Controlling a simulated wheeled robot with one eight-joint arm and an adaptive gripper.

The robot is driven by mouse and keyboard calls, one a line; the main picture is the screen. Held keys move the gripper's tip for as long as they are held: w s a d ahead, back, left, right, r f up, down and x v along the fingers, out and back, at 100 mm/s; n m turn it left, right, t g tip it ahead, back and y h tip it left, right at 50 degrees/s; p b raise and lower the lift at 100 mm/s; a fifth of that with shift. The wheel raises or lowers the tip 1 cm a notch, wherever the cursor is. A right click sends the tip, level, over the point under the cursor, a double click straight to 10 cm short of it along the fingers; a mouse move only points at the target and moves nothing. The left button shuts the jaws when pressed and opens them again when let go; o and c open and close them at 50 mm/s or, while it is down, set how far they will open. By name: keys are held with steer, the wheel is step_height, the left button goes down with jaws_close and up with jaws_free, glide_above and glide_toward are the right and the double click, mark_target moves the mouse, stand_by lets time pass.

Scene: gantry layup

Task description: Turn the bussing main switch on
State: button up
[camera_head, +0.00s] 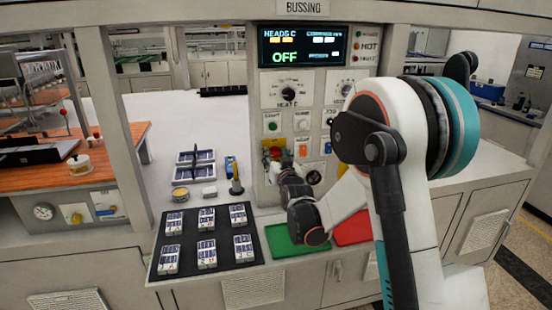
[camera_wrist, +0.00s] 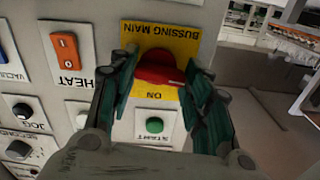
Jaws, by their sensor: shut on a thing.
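The bussing main switch is a red knob (camera_wrist: 158,68) on a yellow plate (camera_wrist: 160,32) lettered BUSSING MAIN and ON, upside down in the wrist view. In the head view the red knob (camera_head: 275,153) is partly hidden by my gripper (camera_head: 283,164). In the wrist view my gripper (camera_wrist: 160,74) has one green-padded finger on each side of the knob and is shut on it. The display (camera_head: 303,46) above the panel reads OFF in large green letters. The knob's exact angle is hard to tell.
A green START button (camera_wrist: 154,125) and an orange HEAT rocker (camera_wrist: 66,53) sit close to the knob. Below the panel are a green mat (camera_head: 285,243), a red mat (camera_head: 352,229) and a black tray (camera_head: 220,258) with several small packs.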

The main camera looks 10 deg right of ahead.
steer(key=m+b, duration=0.1)
steer(key=m, duration=0.3)
steer(key=m+b, duration=0.1)
steer(key=m, duration=0.3)
steer(key=shift+d+m, duration=0.1)
steer(key=shift+m, duration=0.3)
steer(key=m, duration=0.4)
steer(key=shift+r, duration=0.1)
steer(key=shift+d+m+b, duration=0.1)
steer(key=shift+m+b, duration=0.35)
steer(key=shift+m, duration=1.35)
steer(key=o, duration=1.1)
steer(key=shift+c, duration=0.2)
steer(key=shift+s, duration=0.1)
